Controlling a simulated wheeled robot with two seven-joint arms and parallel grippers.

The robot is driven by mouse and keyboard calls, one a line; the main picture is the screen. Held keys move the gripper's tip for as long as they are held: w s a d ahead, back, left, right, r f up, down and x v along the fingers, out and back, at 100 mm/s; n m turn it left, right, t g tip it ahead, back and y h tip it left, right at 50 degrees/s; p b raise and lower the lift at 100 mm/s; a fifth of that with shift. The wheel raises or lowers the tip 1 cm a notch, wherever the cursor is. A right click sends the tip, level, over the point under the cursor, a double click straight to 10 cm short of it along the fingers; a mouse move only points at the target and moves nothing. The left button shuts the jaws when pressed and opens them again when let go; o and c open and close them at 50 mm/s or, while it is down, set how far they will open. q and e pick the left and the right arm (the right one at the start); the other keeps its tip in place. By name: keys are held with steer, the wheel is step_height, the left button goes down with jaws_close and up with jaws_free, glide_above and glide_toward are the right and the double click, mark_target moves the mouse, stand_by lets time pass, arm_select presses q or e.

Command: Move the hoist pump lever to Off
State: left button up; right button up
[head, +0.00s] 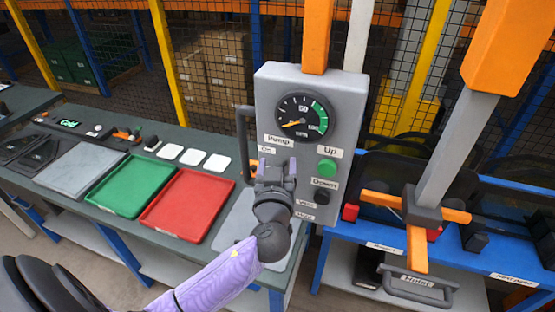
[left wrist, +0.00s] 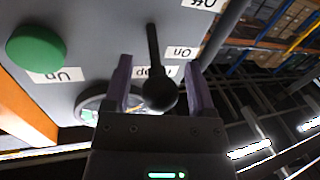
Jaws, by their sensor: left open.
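The grey control panel (head: 340,95) stands upright ahead. The hoist pump lever (left wrist: 159,92), a black stick with a ball knob, shows in the left wrist view, which sees the panel upside down. Its knob lies on the On side, near the On label (left wrist: 180,52) and the Pump label, away from the Off label (left wrist: 200,4). My left gripper (head: 277,167) is open in front of the panel, its two purple fingers on either side of the knob, with gaps visible. In the head view the gripper hides the lever. My right gripper is not in view.
A gauge (head: 304,117), a green Up button (head: 327,166) and a black knob (head: 322,196) sit on the panel. A grey rail handle (head: 243,140) is at its left edge. The orange-armed hoist (head: 428,210) hangs at right. Red (head: 187,205) and green (head: 130,186) trays lie left.

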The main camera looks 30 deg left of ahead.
arm_select(q)
steer(key=shift+w+a, duration=0.1)
steer(key=shift+w, duration=0.1)
jaws_close()
stand_by(1.3)
